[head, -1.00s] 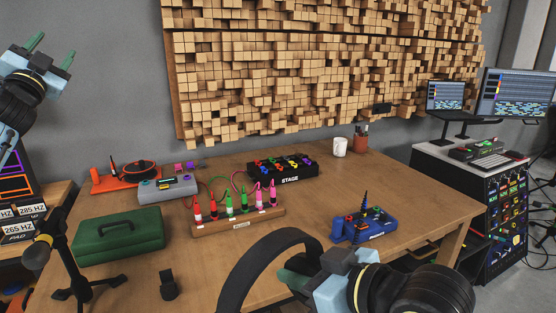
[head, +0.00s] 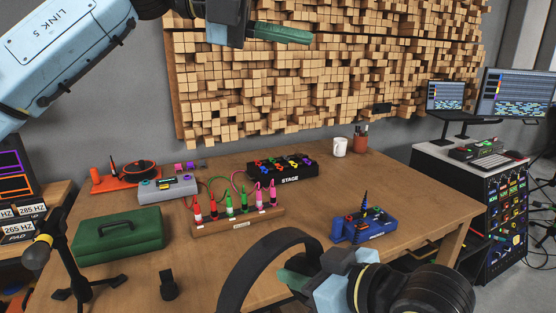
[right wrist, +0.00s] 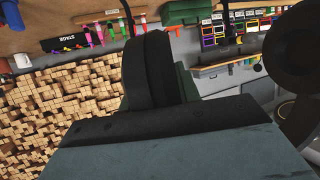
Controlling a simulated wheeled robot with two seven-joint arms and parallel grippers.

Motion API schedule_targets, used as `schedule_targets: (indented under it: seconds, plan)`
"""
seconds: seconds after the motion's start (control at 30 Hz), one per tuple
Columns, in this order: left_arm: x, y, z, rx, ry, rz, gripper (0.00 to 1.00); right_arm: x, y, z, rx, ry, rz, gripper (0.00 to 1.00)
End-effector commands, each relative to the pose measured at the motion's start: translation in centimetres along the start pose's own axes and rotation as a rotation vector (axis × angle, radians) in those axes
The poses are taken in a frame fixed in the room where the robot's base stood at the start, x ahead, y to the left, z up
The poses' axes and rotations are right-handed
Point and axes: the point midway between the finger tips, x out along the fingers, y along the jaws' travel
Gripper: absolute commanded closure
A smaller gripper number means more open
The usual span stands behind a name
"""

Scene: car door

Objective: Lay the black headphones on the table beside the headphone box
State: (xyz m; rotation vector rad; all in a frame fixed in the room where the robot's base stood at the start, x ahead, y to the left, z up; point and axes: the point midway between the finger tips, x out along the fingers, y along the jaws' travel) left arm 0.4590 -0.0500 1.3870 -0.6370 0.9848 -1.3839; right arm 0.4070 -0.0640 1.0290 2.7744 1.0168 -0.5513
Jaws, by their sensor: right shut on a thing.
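The black headphones (head: 235,270) show as a curved band at the bottom of the head view, above the table's (head: 340,180) front part. My right gripper (head: 292,277) is shut on the band. In the right wrist view the band (right wrist: 148,75) stands between the green fingers. The lower part of the headphones is cut off in the head view. My left gripper (head: 285,33) is high at the top, in front of the wooden wall panel; its fingers overlap edge-on. I cannot tell for certain which item is the headphone box; a green case with a handle (head: 119,236) sits at the table's left.
A rack of coloured plugs (head: 238,220), a black STAGE box (head: 283,168) and a grey device (head: 168,188) stand mid-table. A blue device (head: 362,225) is right. A dark stand (head: 75,265) and small black block (head: 168,286) are front left. Bare wood lies between block and plug rack.

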Motion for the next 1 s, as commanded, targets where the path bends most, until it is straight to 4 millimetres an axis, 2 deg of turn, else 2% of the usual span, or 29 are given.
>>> schedule_targets:
  seconds: [0.03,0.13,0.2,0.33,0.5,0.6,0.77,1.0]
  plan:
    - [2.0,0.1,-2.5,0.045,0.108,0.093,0.49,0.0,0.0,-0.1,0.0,0.002,0.0,0.98]
    - [4.4,1.8,-7.4,0.117,0.323,0.31,0.49,0.0,0.0,-0.1,0.0,0.002,0.0,0.98]
    - [5.0,3.4,-10.3,0.158,0.458,0.469,0.49,0.0,0.0,-0.1,0.0,0.002,0.0,0.98]
    - [4.2,5.9,-14.1,0.209,0.653,0.739,0.49,0.0,0.0,-0.1,0.0,0.002,0.0,0.98]
    - [2.2,7.7,-16.2,0.236,0.798,0.984,0.49,0.0,0.0,-0.1,0.0,0.002,0.0,0.98]
    - [1.5,8.1,-16.7,0.24,0.836,1.052,0.49,0.0,0.0,-0.1,0.0,0.002,0.0,0.98]
    - [1.3,9.2,-17.3,0.24,0.851,1.08,0.49,0.0,0.0,-0.1,0.0,0.002,0.0,0.98]
    - [2.2,12.7,-19.4,0.238,0.853,1.075,0.49,0.0,0.0,-0.1,0.0,0.002,0.0,0.98]
